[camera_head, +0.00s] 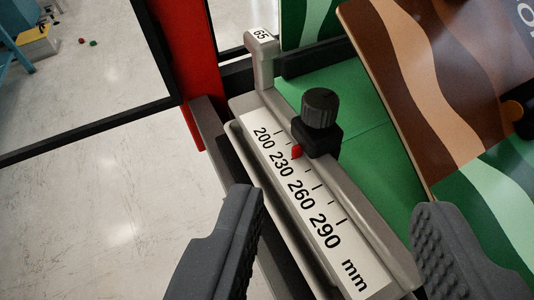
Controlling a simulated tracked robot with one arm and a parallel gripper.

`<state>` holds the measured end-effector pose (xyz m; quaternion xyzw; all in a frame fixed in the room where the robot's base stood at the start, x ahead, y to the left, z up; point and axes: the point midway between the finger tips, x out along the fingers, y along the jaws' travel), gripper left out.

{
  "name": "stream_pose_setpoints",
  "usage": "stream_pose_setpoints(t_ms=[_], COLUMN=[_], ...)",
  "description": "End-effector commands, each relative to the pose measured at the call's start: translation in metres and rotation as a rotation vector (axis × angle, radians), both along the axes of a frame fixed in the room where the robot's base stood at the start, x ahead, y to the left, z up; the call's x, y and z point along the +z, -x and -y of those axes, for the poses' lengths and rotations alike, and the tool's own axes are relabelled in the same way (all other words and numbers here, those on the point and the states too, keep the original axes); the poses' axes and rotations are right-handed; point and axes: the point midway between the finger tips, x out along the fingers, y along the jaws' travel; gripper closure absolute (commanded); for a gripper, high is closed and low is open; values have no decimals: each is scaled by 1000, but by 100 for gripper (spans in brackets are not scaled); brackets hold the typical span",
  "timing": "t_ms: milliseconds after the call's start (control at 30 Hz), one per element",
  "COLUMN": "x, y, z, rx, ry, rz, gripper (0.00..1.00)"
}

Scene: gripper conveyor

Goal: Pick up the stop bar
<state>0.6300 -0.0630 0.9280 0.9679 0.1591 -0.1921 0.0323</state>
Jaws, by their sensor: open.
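A long light-grey bar with a white millimetre scale (319,231) runs from upper left to lower right in the middle of the view. It looks like the stop bar, but no label names it. Its far end has an upright grey post (264,62) tagged 65. A black knurled knob on a block (319,108) sits on the bar, with a red pointer (297,151) near the 230 mark. My gripper (340,205) is open, with one dark finger left of the bar and the other right of it.
A green surface (345,112) lies right of the bar. A brown and tan striped panel (425,85) leans over it at the upper right. A red post (188,60) and dark frame rails stand at the upper left. Open pale floor (90,200) lies to the left.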

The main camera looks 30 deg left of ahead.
Motion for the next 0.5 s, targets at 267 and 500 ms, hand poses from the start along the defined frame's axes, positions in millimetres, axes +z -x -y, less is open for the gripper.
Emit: stream_pose_setpoints(t_ms=[267, 500], x=[-19, -32], y=[-37, -67], z=[-27, -41], rx=[26, 31], ry=[-2, -1], rz=[-2, -3], gripper=[53, 53])
